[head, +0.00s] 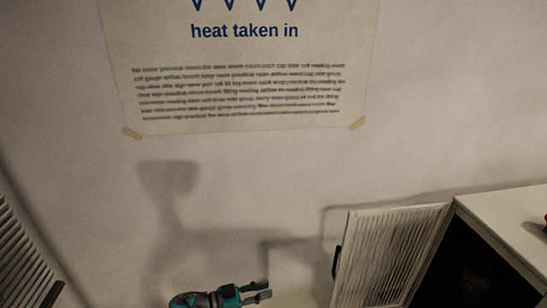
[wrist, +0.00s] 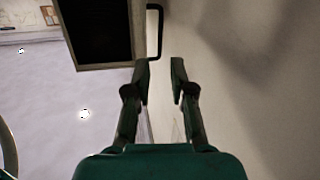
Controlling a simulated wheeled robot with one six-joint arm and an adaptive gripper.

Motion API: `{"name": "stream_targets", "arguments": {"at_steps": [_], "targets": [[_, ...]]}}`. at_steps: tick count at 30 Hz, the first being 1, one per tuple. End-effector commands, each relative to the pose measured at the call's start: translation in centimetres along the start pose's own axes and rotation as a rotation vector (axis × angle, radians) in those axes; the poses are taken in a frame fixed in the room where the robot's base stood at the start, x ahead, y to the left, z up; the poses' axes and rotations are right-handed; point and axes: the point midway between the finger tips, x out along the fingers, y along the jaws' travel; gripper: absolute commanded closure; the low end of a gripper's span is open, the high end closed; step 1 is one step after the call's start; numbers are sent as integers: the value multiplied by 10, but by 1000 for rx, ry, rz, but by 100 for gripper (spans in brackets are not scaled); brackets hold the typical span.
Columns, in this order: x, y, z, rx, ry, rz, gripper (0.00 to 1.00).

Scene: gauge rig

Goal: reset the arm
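My gripper (head: 262,293) shows at the bottom edge of the head view, its fingers pointing right, near the wall. In the wrist view my gripper (wrist: 160,70) has its two fingertips apart with nothing between them. A cabinet with a louvered door (head: 388,255) stands to the right of my gripper in the head view, apart from it. The door is swung open and the cabinet inside is dark. In the wrist view a dark handle (wrist: 157,32) shows just beyond the fingertips; I cannot tell how far off it is.
A poster (head: 240,70) reading "heat taken in" is taped to the wall. A louvered panel (head: 20,250) with a dark handle stands at the left edge. The cabinet's pale top (head: 505,215) is at the right. The wall between is bare.

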Motion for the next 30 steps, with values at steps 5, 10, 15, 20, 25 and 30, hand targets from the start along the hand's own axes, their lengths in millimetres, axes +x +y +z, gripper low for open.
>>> {"name": "stream_targets", "arguments": {"at_steps": [5,10,15,20,25,30], "targets": [[22,9,35,-68,-52,-29,77],[48,24,80,-152,-122,-73,77],[82,54,145,-271,-228,-152,77],[110,90,204,-374,-335,-251,77],[130,137,256,-462,-435,-367,77],[140,187,295,-521,-518,-495,77]]}}
